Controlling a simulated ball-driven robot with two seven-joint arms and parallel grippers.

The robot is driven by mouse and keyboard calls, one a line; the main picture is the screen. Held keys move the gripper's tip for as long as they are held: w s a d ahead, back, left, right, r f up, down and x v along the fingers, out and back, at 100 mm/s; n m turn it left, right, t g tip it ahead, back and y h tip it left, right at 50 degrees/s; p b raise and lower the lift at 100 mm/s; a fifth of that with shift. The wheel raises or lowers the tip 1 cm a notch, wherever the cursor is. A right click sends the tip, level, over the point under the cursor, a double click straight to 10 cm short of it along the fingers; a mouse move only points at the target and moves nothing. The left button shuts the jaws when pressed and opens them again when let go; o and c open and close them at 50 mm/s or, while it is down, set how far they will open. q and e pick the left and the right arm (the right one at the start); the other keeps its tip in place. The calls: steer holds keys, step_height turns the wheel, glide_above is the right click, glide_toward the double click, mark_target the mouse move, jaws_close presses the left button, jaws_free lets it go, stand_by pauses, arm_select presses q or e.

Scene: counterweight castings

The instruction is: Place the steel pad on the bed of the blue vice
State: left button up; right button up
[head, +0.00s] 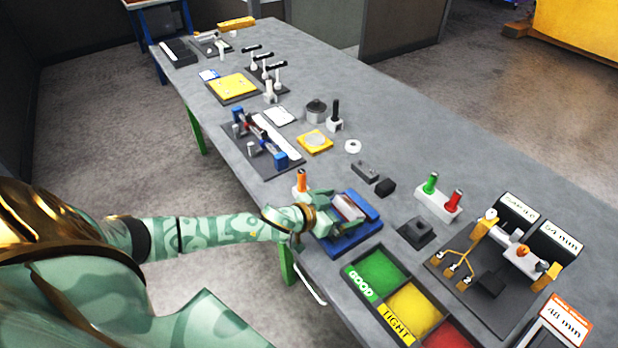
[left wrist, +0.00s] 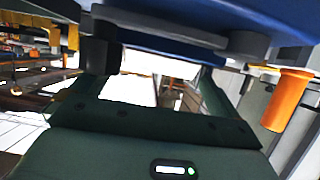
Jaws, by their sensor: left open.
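The blue vice (head: 357,236) stands near the table's left edge, with light metal jaws on top. A pale metallic piece (head: 348,208) shows between its blue parts; I cannot tell whether this is the steel pad or part of the vice. My left gripper (head: 322,205) is open at the vice's left side and hides part of it. I cannot tell whether it touches the vice. In the left wrist view, a large blue body (left wrist: 240,22), seemingly the vice, fills the top, very close. My right gripper is not in view.
An orange-handled tool (head: 301,181) stands just behind my left gripper; an orange handle also shows in the left wrist view (left wrist: 287,101). Dark blocks (head: 386,187) lie behind the vice. A tray with green, yellow and red compartments (head: 346,270) stands in front. A dark stand (head: 416,231) is to the right.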

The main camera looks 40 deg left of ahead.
arm_select(q)
steer(key=r+p+v, duration=0.1)
steer(key=v, duration=1.3)
steer(key=s+a+f+n+g+y, duration=0.1)
steer(key=s+a+f+g+y, duration=0.2)
steer(key=f, duration=0.8)
steer(key=s+a+f+n+g+y, duration=0.15)
steer(key=s+a+f, duration=0.35)
steer(key=f, duration=0.7)
steer(key=s+d+f+g, duration=0.2)
steer(key=s+d+f, duration=0.2)
steer(key=s, duration=0.5)
steer(key=s+d+f+m+g, duration=0.1)
steer(key=s+d+f+g, duration=0.1)
steer(key=s+d+f, duration=0.2)
steer(key=s+d+f+m+g, duration=0.1)
steer(key=s+d+f+g, duration=0.2)
steer(key=s+f, duration=0.6)
steer(key=s+d, duration=0.2)
steer(key=s, duration=0.3)
